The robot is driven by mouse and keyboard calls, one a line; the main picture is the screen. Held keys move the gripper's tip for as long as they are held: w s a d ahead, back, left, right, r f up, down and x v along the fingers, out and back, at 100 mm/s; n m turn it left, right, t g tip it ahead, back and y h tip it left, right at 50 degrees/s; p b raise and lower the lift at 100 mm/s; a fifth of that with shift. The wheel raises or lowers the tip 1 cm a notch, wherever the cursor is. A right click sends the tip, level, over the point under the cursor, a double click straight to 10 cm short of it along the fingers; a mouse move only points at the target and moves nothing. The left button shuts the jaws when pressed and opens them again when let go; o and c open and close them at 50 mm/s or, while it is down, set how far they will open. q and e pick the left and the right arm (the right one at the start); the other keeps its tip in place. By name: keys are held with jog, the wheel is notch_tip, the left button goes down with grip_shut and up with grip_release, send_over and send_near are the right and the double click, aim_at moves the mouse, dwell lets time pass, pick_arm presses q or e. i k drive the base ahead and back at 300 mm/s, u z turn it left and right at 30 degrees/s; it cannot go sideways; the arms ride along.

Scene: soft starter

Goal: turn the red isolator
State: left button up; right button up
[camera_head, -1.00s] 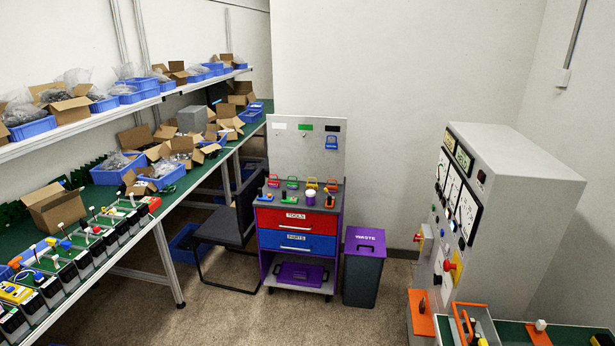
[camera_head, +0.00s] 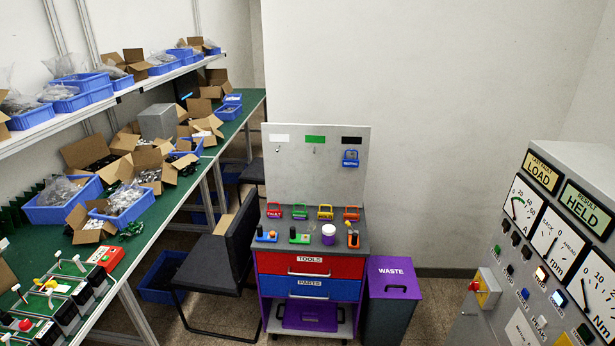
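The grey control cabinet (camera_head: 592,160) stands at the right with its sloped panel of dials, lamps and buttons. A red knob (camera_head: 474,286) sits on a small yellow and grey box (camera_head: 487,288) at the panel's left edge. A yellow piece (camera_head: 563,340) on the panel is cut off by the bottom edge, so I cannot tell whether a red handle sits on it. I cannot tell for sure which of these is the red isolator. Neither of my grippers is in view.
A tool cart (camera_head: 308,262) with red and blue drawers stands in the middle, beside a waste bin (camera_head: 391,290). A black chair (camera_head: 225,270) stands left of it. A green-topped bench (camera_head: 150,225) runs along the left. Some floor (camera_head: 437,310) shows between bin and cabinet.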

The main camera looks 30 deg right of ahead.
aim_at(474, 286)
jog(key=z, duration=0.25)
jog(key=i, duration=1.65)
jog(key=z, duration=1.85)
jog(key=i, duration=1.05)
jog(key=z, duration=0.9)
